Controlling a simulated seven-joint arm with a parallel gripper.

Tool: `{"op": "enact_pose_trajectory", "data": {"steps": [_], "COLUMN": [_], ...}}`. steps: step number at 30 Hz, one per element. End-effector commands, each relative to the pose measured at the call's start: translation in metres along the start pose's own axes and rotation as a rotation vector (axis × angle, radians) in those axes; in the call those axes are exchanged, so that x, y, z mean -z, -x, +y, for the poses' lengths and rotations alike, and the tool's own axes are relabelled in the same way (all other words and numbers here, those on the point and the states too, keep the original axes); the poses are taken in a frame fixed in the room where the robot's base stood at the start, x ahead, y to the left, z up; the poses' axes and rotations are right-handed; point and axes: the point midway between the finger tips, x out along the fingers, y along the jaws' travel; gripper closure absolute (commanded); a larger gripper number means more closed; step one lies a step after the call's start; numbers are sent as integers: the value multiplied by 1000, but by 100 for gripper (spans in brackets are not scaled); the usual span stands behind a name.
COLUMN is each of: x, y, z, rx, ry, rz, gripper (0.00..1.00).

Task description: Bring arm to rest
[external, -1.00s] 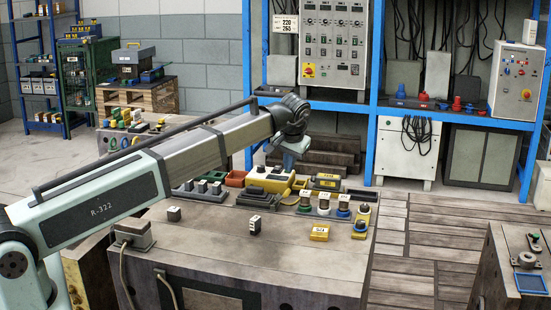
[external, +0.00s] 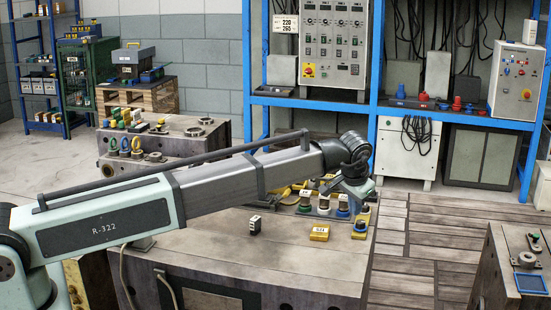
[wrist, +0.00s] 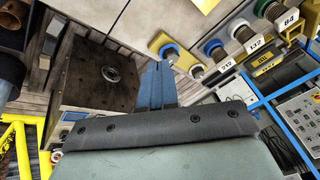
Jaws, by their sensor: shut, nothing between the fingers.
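My arm (external: 235,178) reaches from the left across the large wooden bench (external: 220,245) in the external view. Its wrist joint and gripper hang low over the bench's back right part, by the row of cylindrical pieces with coloured rings. My gripper (wrist: 158,72) shows in the wrist view as two blue fingers pressed together, with nothing between them. The fingertips are hard to make out in the external view. The arm hides much of the back of the bench.
A small black-and-white block (external: 255,225) and a yellow block (external: 319,232) lie on the bench. Ringed, numbered pieces (wrist: 212,48) stand along its edge. A blue rack (external: 376,110) stands behind, and another bench (external: 515,265) is at the right. Planked floor (external: 425,240) lies between.

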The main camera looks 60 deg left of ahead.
Motion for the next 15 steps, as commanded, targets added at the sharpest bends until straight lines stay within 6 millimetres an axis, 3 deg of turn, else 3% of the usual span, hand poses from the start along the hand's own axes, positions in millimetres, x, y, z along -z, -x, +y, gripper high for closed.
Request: {"op": "enact_pose_trajectory", "data": {"steps": [1, 6, 12, 15], "x": [-3, -27, -83, -117], "y": [0, -12, -53, -78], "z": [34, 134, 236, 275], "rx": [-22, -116, -268, -343], "ry": [-45, -147, -152, -113], "rz": [7, 13, -49, -104], "gripper": [100, 100, 100, 100]}}
